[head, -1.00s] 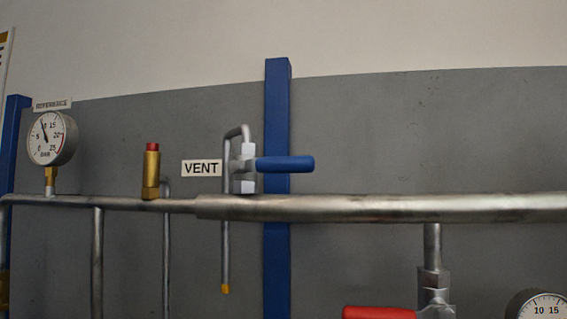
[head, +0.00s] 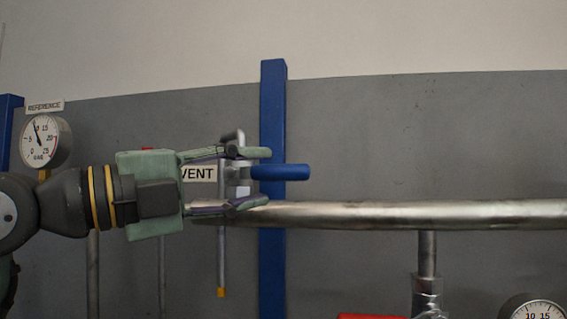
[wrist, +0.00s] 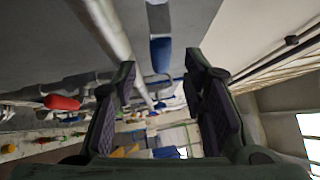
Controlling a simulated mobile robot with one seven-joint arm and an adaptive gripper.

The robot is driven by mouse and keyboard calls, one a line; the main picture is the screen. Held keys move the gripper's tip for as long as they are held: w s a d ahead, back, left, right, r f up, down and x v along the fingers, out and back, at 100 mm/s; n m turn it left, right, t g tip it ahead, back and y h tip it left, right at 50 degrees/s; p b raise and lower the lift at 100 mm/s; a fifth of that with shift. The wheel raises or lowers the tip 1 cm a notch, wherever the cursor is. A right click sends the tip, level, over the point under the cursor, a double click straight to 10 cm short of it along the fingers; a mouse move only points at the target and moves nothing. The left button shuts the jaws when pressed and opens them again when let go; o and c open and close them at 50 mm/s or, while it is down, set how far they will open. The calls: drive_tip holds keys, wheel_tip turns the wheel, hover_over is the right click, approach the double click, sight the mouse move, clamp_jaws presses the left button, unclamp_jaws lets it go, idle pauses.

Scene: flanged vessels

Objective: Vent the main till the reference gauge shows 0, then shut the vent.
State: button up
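The reference gauge (head: 45,141) is at the far left in the head view; its needle points up and slightly left, near the 10 mark. The vent valve's blue handle (head: 282,172) lies level, pointing right, across its upright pipe. The VENT label (head: 199,174) is partly covered by my gripper. My gripper (head: 264,178) comes from the left, open, one finger above the handle's height and one below. The wrist view shows the blue handle (wrist: 161,55) beyond and between the open fingers. I cannot tell whether anything touches; the valve body is partly hidden.
The main pipe (head: 400,213) runs level just below my lower finger. A blue post (head: 273,240) stands behind the valve. A red handle (head: 372,317) and another gauge (head: 538,308) sit at the lower right. The wall right of the handle is clear.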

sight(274, 174)
drive_tip(key=p+x, duration=0.1)
drive_tip(key=x, duration=0.4)
drive_tip(key=shift+w+d+r, duration=0.1)
drive_tip(key=shift+w+d, duration=0.05)
drive_tip(key=shift+d, duration=0.2)
drive_tip(key=shift+c, duration=0.4)
clamp_jaws()
